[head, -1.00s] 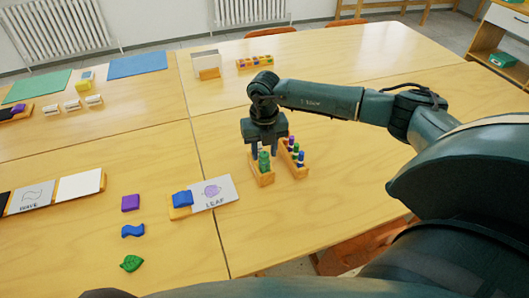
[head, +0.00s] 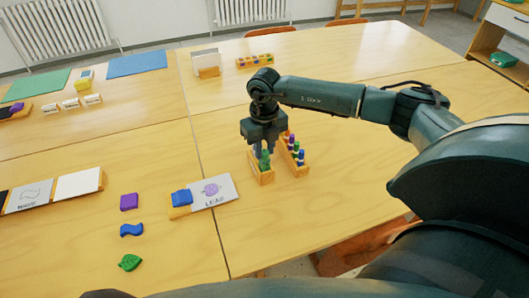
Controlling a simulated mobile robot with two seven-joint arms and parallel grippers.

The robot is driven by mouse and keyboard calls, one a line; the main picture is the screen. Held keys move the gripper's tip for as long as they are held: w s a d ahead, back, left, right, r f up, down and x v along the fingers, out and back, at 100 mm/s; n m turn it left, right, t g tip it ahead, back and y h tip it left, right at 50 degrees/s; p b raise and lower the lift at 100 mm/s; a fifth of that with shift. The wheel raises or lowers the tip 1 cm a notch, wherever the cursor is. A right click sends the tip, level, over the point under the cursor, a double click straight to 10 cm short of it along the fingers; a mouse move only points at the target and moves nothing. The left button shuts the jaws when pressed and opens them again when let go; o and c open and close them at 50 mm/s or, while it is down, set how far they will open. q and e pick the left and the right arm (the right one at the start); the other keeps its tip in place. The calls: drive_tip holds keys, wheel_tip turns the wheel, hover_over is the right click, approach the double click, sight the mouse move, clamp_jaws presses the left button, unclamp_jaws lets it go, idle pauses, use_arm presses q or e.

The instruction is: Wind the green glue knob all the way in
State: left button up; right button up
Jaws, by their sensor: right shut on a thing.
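The green glue knob (head: 265,160) stands upright in a small wooden rack (head: 267,179) on the table, right of the seam between tables. My right gripper (head: 264,151) comes down over this rack from above, its fingers around the top of the green knob. It is shut on the knob, and the fingers partly hide the knob's upper part. My left gripper is not in view.
A LEAF card (head: 213,191) with a blue block (head: 182,197) lies to the left. Loose purple, blue and green pieces lie further left. The table's right part is clear.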

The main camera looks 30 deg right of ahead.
drive_tip(key=n+b, duration=0.1)
drive_tip(key=n, duration=0.3)
drive_tip(key=shift+f, duration=0.1)
drive_tip(key=n+b, duration=0.2)
drive_tip(key=n, duration=0.2)
drive_tip(key=shift+n, duration=0.4)
drive_tip(key=shift+f, duration=0.1)
drive_tip(key=o, duration=1.5)
drive_tip(key=shift+r+m, duration=0.2)
drive_tip(key=shift+m, duration=0.1)
